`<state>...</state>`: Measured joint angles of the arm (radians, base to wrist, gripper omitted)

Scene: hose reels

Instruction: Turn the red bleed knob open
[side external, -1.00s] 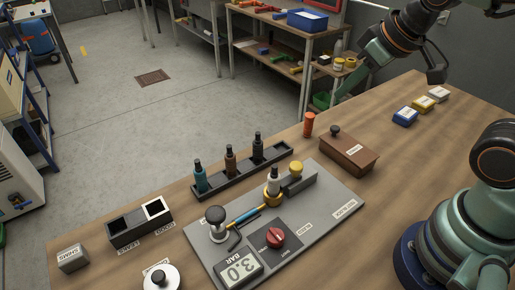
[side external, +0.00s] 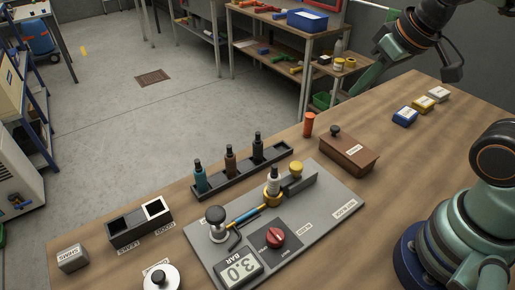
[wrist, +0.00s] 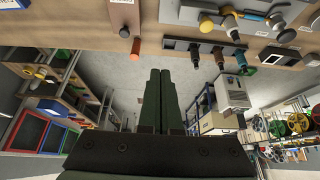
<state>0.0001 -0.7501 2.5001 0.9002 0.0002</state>
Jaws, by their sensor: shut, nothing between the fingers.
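The red bleed knob (side external: 275,237) sits on a dark square plate on the grey panel (side external: 324,200). Which way its pointer faces is too small to tell. Beside it a digital gauge (side external: 239,268) reads 3.0 BAR. My gripper (side external: 350,92) hangs beyond the far table edge in the side view, well away from the knob, with its fingers slanting down to the left. In the wrist view my gripper (wrist: 160,72) has its two green fingers together and empty. The panel is cut off at the top there, and I cannot make out the red knob.
The table right of the panel is mostly clear.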

